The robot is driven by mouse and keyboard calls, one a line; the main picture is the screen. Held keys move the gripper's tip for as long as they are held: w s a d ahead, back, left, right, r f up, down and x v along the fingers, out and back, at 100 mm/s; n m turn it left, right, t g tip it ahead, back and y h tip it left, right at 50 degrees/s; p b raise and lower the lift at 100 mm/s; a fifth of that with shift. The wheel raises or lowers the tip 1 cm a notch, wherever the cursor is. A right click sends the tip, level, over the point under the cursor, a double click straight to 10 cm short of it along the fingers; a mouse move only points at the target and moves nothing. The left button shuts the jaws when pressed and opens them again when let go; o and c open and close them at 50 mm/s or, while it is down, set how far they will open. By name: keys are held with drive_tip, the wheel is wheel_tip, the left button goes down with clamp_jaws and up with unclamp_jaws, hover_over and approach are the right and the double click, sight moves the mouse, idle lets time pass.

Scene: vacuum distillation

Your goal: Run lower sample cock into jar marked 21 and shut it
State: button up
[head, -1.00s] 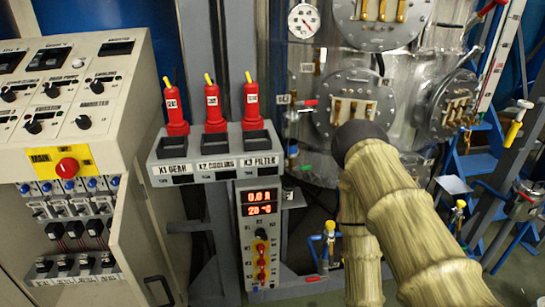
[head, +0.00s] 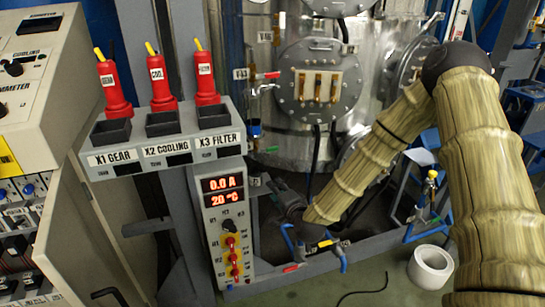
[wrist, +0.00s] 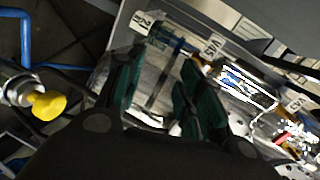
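My gripper (head: 288,203) is low beside the tank's base, just right of the digital control box. In the wrist view its two green-padded fingers (wrist: 158,98) stand apart, with nothing visibly clamped between them. Small white tags (wrist: 143,22) show beyond the fingertips, one apparently starting with 2, but I cannot read them surely or tell what they hang on. I cannot tell which is the lower sample cock. No jar marked 21 can be made out.
The control box (head: 225,215) and a shelf (head: 165,155) with red bottles stand left of the arm. Blue pipes with a yellow-handled valve (head: 432,174) stand right. A white hollow cylinder (head: 430,267) sits on the floor. A yellow knob (wrist: 46,104) is beside the gripper.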

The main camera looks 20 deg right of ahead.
sight(273, 150)
drive_tip(key=w+d+r+m+t+h, duration=0.1)
drive_tip(key=w+d+r+m+t, duration=0.15)
drive_tip(key=w+r, duration=0.35)
drive_tip(key=w, duration=0.6)
drive_tip(key=w+r, duration=0.1)
drive_tip(key=w, duration=0.2)
drive_tip(key=shift+d, duration=0.2)
clamp_jaws()
